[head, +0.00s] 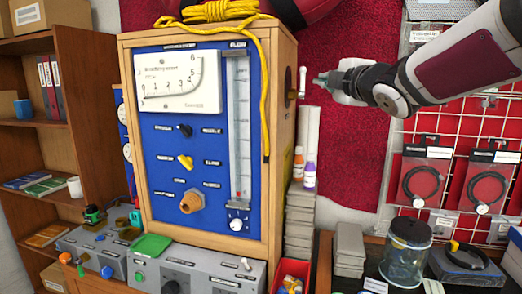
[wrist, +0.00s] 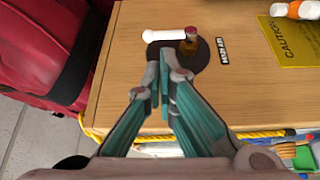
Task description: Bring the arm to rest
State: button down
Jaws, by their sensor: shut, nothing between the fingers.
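My arm (head: 455,65) reaches in from the upper right in the head view. My gripper (head: 322,79) points left at the side of the wooden test cabinet (head: 284,150). Its tips are just right of a small crank (head: 301,82) on that side, with a narrow gap in the picture. In the wrist view my gripper (wrist: 163,85) is shut and empty. Its fingertips lie just below a dark round plate (wrist: 204,54) with a white bar (wrist: 165,35) and a brass-coloured knob (wrist: 189,42). Whether they touch anything there I cannot tell.
The cabinet's blue panel (head: 165,225) carries a gauge (head: 180,82) and knobs. Yellow rope (head: 265,100) hangs over its corner. Small bottles (head: 310,175) stand beside it. A wire rack (head: 450,130) with packaged hoses and a glass jar (head: 406,250) are at right, below my arm.

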jog(key=s+f+m+g+h, duration=0.1)
jog(key=s+f+m+g, duration=0.3)
jog(key=s, duration=0.8)
jog(key=s+f+m+g+h, duration=0.1)
jog(key=s+f+m+g, duration=0.3)
jog(key=s+f+m, duration=0.5)
jog(key=s+d+f+m+g+h, duration=0.1)
jog(key=s+f+m+g, duration=0.3)
jog(key=s+f, duration=0.9)
jog(key=shift+s+m+g+h, duration=0.3)
jog(key=shift+s+m, duration=0.85)
jog(key=shift+m, duration=0.05)
jog(key=shift+d, duration=0.1)
